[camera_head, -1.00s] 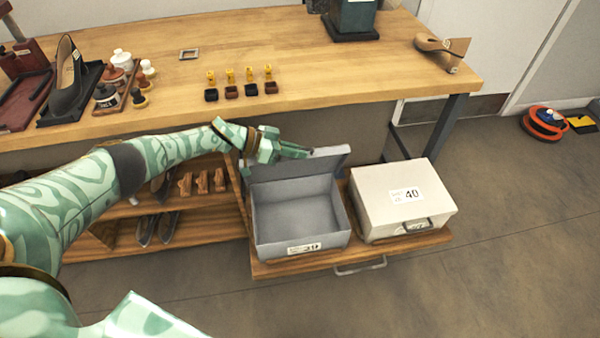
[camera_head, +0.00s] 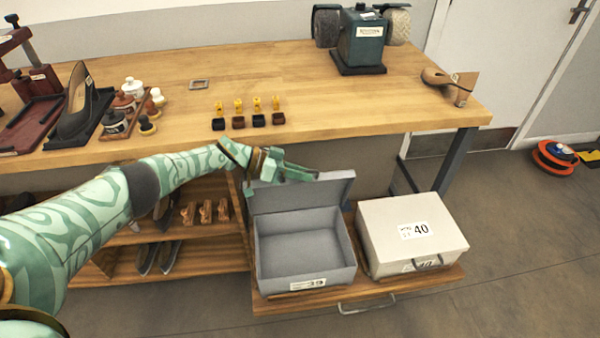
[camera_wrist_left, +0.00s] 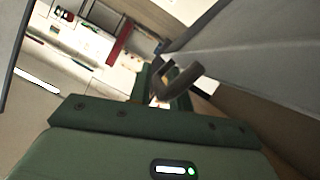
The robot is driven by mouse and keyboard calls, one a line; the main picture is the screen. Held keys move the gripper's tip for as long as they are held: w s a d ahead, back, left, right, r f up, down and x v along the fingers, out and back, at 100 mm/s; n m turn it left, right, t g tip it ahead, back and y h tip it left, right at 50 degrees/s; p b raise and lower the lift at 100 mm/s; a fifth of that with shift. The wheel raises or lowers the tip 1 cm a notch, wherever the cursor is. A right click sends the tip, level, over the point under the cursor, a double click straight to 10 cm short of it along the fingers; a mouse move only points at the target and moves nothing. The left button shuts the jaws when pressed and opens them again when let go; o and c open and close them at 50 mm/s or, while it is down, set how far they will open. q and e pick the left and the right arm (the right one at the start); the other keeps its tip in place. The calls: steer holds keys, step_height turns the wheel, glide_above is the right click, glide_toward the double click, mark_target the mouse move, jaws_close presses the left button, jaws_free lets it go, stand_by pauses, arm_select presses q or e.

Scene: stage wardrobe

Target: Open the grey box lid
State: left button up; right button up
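The grey box (camera_head: 305,270) with label 39 stands on the pulled-out lower shelf, empty inside. Its lid (camera_head: 325,191) is raised at the back, standing steeply up from the rear edge. My left gripper (camera_head: 298,172) is at the top edge of that lid, reaching in from the left. In the left wrist view, a dark curved handle (camera_wrist_left: 182,82) shows right at the green fingers, and the grey lid (camera_wrist_left: 245,45) fills the upper right. I cannot tell whether the fingers close on the handle. My right gripper is in neither view.
A closed pale box (camera_head: 400,225) with label 40 stands just right of the grey box. The wooden workbench (camera_head: 340,110) overhangs behind the lid, with stamps (camera_head: 258,119) near its edge. Shoes sit on the shelves (camera_head: 205,260) at left. Floor at right is mostly clear.

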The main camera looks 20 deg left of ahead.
arm_select(q)
steer(key=p+v, duration=0.2)
steer(key=v, duration=1.4)
steer(key=shift+s+a, duration=0.1)
steer(key=shift+a, duration=0.05)
steer(key=shift+s, duration=0.1)
